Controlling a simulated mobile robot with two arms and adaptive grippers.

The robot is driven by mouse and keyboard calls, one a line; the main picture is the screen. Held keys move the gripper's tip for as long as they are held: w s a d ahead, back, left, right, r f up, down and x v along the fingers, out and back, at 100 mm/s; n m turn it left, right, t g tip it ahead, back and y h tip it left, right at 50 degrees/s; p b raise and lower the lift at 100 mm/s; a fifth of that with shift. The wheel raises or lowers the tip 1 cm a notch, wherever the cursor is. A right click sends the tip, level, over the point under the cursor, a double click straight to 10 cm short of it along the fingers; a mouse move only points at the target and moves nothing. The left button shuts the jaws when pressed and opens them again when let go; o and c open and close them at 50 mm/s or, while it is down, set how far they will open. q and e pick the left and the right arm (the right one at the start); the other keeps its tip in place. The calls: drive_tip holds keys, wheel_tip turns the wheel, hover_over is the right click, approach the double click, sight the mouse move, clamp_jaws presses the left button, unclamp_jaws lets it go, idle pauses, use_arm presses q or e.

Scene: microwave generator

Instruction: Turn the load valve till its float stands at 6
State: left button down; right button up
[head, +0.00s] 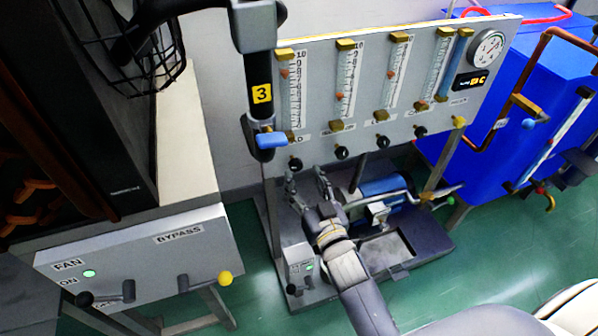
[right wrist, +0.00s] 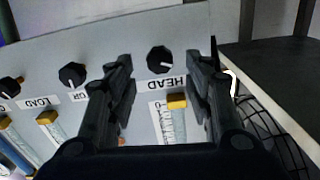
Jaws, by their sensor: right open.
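The load valve's black knob (head: 389,141) is third from the left under the grey meter panel (head: 360,128). It also shows at the left edge of the right wrist view (right wrist: 10,87), by its LOAD label. Above it stands the load tube with an orange float (head: 391,74) near mid-scale; its exact reading is too small to tell. My right gripper (head: 306,182) is open and empty below the leftmost knob. In the right wrist view, its fingertips (right wrist: 160,65) straddle the HEAD knob (right wrist: 160,58), apart from the load knob. My left gripper is not seen.
A black post with a yellow "3" tag (head: 262,93) and blue lever hangs before the panel's left end. A second knob (head: 341,152) lies between the HEAD and load knobs. A blue pump (head: 385,186) stands below. A blue tank (head: 500,100) is at right.

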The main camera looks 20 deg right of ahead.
sight(297, 167)
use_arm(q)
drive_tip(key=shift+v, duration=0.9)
use_arm(e)
drive_tip(key=shift+w, duration=1.9)
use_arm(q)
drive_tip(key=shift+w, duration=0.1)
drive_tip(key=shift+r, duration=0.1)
use_arm(e)
drive_tip(key=shift+a, duration=0.1)
drive_tip(key=c, duration=1)
